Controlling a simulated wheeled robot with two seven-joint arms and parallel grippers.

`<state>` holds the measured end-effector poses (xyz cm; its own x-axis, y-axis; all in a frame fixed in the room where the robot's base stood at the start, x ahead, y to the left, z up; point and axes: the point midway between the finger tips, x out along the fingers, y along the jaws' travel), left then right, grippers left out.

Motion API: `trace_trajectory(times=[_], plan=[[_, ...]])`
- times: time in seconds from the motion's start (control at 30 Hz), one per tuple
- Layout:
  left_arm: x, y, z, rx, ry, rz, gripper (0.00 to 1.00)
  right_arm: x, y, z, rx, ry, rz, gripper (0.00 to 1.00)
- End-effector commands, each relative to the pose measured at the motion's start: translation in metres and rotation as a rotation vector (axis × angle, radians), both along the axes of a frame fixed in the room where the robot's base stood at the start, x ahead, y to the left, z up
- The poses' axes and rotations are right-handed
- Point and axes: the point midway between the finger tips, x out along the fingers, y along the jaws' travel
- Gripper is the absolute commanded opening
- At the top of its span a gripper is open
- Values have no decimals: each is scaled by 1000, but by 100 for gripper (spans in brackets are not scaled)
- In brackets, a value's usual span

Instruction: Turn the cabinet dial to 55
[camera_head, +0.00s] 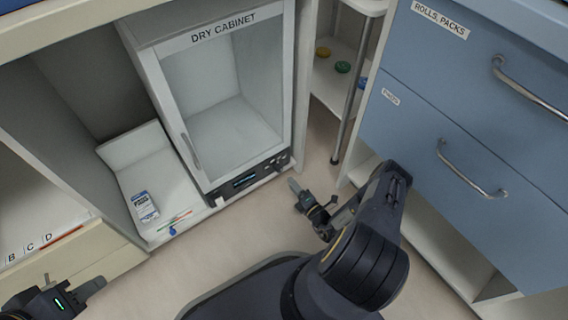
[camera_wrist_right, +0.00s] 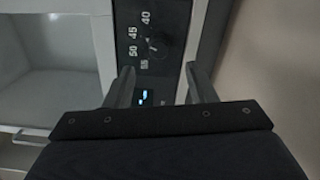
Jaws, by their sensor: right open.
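The dry cabinet (camera_head: 222,95) has a glass-fronted door and a dark control panel (camera_head: 247,180) along its bottom edge. The cabinet dial (camera_head: 279,160) is small and dark at the panel's right end. In the right wrist view the dial (camera_wrist_right: 153,43) sits beside the printed numbers 40, 45, 50 and 55; its exact setting is too dark to read. My right gripper (camera_head: 303,198) is open and empty in front of the panel, and its fingers (camera_wrist_right: 161,84) are apart, short of the dial. My left gripper (camera_head: 92,289) is at the lower left, away from the cabinet; its opening is unclear.
A small lit display (camera_head: 244,180) is on the panel. A white box (camera_head: 144,206) and thin coloured sticks (camera_head: 174,223) lie on the shelf left of the cabinet. Blue drawers (camera_head: 450,130) stand at the right, past a metal leg (camera_head: 348,100). Open floor lies before the cabinet.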

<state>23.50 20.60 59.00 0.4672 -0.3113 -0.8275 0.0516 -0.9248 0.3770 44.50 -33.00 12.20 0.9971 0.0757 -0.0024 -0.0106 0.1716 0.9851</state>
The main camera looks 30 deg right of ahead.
Motion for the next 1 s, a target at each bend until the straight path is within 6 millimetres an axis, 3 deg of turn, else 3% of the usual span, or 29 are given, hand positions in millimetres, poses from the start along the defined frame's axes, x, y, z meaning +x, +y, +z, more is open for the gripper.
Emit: trace_trajectory(times=[0.43, 0.83, 1.0], plan=[[0, 0, -23, 0, 0, 0, 36, 65, 6, -2, -4, -2, 4, 51], [0, 0, -24, 0, 0, 0, 36, 74, 6, 0, -1, 0, 2, 51], [0, 0, -24, 0, 0, 0, 36, 73, 6, 0, -2, 0, 2, 28]])
